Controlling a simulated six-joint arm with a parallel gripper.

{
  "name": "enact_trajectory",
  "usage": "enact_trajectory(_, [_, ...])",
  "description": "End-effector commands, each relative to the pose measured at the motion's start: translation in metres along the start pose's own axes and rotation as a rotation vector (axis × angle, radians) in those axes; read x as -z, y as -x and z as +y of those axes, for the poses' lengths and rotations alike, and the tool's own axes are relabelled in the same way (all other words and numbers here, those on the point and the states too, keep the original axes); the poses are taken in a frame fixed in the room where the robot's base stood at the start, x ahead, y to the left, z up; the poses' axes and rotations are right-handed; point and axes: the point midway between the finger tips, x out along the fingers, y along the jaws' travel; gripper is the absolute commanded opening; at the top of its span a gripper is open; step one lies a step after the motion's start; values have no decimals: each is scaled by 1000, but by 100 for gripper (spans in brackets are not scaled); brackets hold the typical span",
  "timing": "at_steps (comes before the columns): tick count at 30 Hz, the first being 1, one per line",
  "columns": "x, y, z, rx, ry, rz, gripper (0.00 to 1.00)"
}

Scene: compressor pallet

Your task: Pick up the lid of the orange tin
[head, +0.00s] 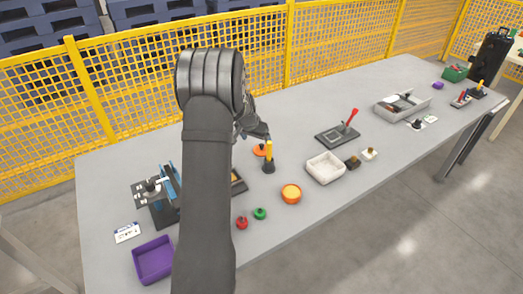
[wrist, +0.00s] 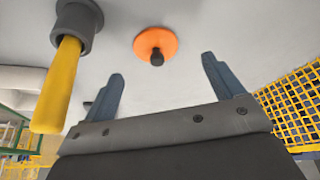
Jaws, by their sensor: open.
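The lid (head: 259,151) is a flat orange disc lying on the table, partly hidden behind a yellow-handled tool in the head view. In the wrist view the lid (wrist: 148,41) shows a black knob at its middle and lies beyond the fingertips, roughly between them. The orange tin (head: 291,193) stands apart from the lid, nearer the table's front edge. My gripper (wrist: 163,66) is open, with nothing between its fingers. In the head view my gripper (head: 258,132) is just behind the lid, partly hidden by my arm.
The yellow-handled tool (head: 269,152) stands upright in a dark holder close beside the lid; it also shows in the wrist view (wrist: 60,85). A white tray (head: 325,168), a red-handled device (head: 340,133) and red (head: 242,222) and green (head: 260,213) knobs are nearby. A yellow fence (head: 330,50) runs behind.

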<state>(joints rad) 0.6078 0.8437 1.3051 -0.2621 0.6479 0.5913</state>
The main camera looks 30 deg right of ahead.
Motion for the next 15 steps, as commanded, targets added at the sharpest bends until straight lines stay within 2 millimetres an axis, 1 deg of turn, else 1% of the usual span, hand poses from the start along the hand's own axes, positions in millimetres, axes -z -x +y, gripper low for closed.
enact_trajectory(1, [0, -5, 0, -1, 0, -1, 86])
enact_trajectory(5, [0, -10, 0, 0, 0, 0, 86])
enact_trajectory(7, [0, -16, 2, -1, 0, -1, 86])
enact_trajectory(12, [2, -42, 8, -2, -1, -2, 86])
enact_trajectory(15, [2, -53, 7, -1, -1, -1, 86])
